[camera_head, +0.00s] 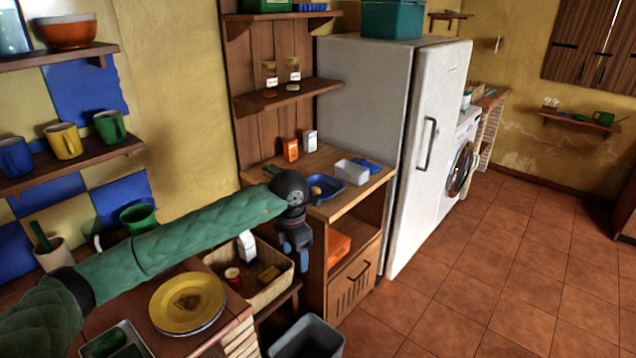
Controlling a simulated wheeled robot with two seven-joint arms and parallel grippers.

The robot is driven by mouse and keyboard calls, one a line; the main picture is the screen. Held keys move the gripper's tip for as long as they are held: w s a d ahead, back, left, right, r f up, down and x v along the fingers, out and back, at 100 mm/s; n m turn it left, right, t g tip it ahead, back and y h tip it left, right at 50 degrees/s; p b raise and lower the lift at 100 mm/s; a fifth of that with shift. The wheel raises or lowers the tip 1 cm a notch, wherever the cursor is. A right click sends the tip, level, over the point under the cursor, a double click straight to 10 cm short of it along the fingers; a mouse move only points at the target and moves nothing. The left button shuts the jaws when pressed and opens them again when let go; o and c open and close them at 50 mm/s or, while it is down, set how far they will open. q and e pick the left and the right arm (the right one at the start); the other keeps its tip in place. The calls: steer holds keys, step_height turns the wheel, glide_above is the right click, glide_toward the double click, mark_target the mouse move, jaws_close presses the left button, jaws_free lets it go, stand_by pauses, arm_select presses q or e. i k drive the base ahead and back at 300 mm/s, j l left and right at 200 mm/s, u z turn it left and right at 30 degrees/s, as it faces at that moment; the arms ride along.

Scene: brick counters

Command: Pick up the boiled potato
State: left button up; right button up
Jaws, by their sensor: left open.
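A small yellowish lump (315,190), which may be the boiled potato, lies at the left end of a blue tray (336,194) on the wooden cabinet. It is too small to identify for certain. My left arm, in a green sleeve, reaches across from the left. My left gripper (294,246) points down in front of the cabinet's left edge, below and left of the lump and apart from it. It is open, and I see nothing held in it. My right gripper is out of view.
A white container (352,171) and two small cartons stand on the cabinet top. A basket (262,293) with packages is beside my gripper. A yellow plate (188,302) lies on the brick counter. A grey bin (308,338) stands below. The fridge (428,140) is to the right; the tiled floor is clear.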

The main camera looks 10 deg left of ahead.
mark_target(317, 191)
steer(key=i, duration=1.4)
